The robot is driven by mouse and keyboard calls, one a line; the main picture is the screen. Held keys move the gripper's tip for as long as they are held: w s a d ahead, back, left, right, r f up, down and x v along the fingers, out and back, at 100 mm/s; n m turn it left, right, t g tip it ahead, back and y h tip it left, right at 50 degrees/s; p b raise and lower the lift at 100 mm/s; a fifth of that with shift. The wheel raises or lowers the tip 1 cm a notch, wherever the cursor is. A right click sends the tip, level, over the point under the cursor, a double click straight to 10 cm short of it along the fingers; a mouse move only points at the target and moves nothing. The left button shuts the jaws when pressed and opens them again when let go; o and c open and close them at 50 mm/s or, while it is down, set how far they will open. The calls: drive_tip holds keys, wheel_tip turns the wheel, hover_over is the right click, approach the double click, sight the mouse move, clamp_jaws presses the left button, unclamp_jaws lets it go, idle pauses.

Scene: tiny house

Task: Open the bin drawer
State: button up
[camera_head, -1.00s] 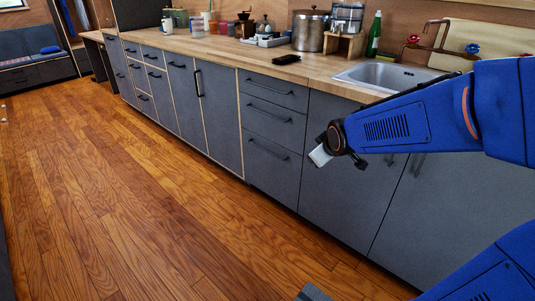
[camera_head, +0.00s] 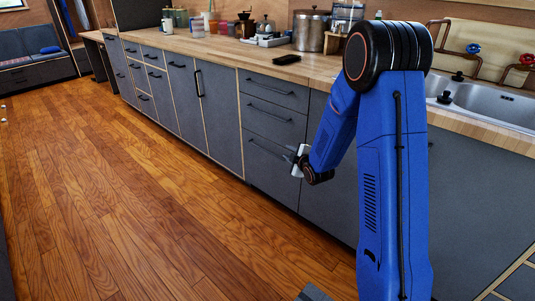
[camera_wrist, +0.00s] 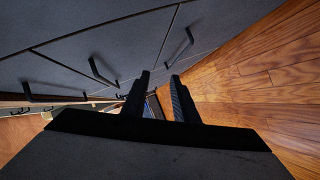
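A stack of three grey drawers with black bar handles is in the middle of the head view. Its lowest front (camera_head: 265,177) is closed; no marking shows which front is the bin drawer. My gripper (camera_head: 297,160) is just in front of the right edge of that lowest front. In the wrist view, my gripper (camera_wrist: 160,77) has its two black fingers apart with nothing between them. One bar handle (camera_wrist: 181,48) lies beyond the fingertips and another handle (camera_wrist: 101,72) lies to their left. Neither is between the fingers. My arm hides part of the fronts to the right.
The wooden floor (camera_head: 130,200) left of the cabinets is clear. Closed grey fronts run along under the wooden countertop (camera_head: 220,47). A sink (camera_head: 490,103) is behind my arm, and a black object (camera_head: 287,59) lies on the counter.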

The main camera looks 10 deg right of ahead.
wheel_tip(320, 180, down, 11)
drive_tip(key=w+a+n+t+y, duration=0.1)
drive_tip(key=w+n+t+y, duration=0.1)
drive_tip(key=w+n, duration=0.15)
drive_tip(key=x, duration=1.6)
drive_tip(key=shift+w+a+r, duration=0.3)
drive_tip(key=shift+a, duration=0.1)
clamp_jaws()
drive_tip(key=shift+n, duration=0.25)
idle(0.4)
